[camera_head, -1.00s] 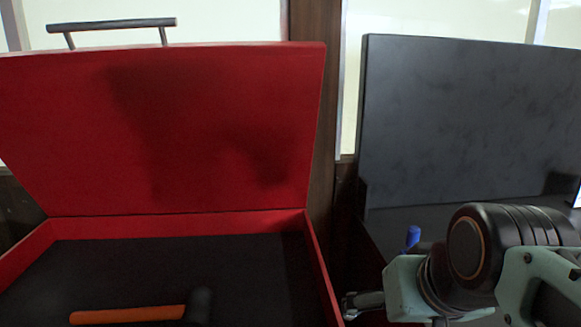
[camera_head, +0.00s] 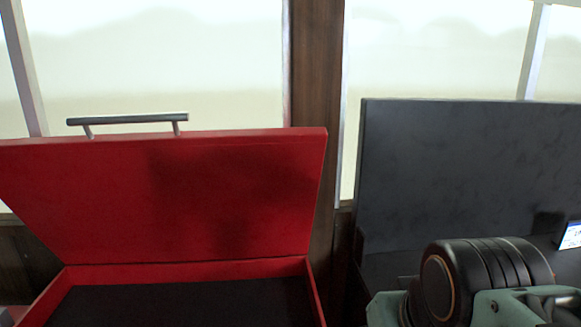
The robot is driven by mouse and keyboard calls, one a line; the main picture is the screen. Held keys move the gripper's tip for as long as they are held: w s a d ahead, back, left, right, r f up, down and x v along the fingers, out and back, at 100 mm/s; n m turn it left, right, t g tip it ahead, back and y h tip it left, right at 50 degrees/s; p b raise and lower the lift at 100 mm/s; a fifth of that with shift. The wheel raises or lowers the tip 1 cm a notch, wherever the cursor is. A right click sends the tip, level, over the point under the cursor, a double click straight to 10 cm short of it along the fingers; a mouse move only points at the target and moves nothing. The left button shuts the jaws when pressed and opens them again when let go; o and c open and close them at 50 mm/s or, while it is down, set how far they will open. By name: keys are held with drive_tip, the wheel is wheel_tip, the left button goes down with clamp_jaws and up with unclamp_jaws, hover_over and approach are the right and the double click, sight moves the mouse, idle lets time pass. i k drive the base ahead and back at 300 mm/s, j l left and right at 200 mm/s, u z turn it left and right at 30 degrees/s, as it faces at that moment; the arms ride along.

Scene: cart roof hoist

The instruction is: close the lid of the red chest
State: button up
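The red chest (camera_head: 180,272) stands at the lower left with its lid (camera_head: 130,200) raised and leaning back. A metal bar handle (camera_head: 128,119) sits on the lid's top edge. The chest's dark interior (camera_head: 185,303) shows only in part, cut off by the bottom of the picture. My arm comes in at the lower right, to the right of the chest and apart from the lid. My gripper's fingers are below the picture's edge.
A dark grey upright panel (camera_head: 450,170) stands right of the chest, behind my arm. A small bright screen (camera_head: 571,236) is at the far right. A brown wooden post (camera_head: 315,90) rises between the windows (camera_head: 170,60) behind the chest.

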sight(176, 195)
drive_tip(key=u, duration=1.25)
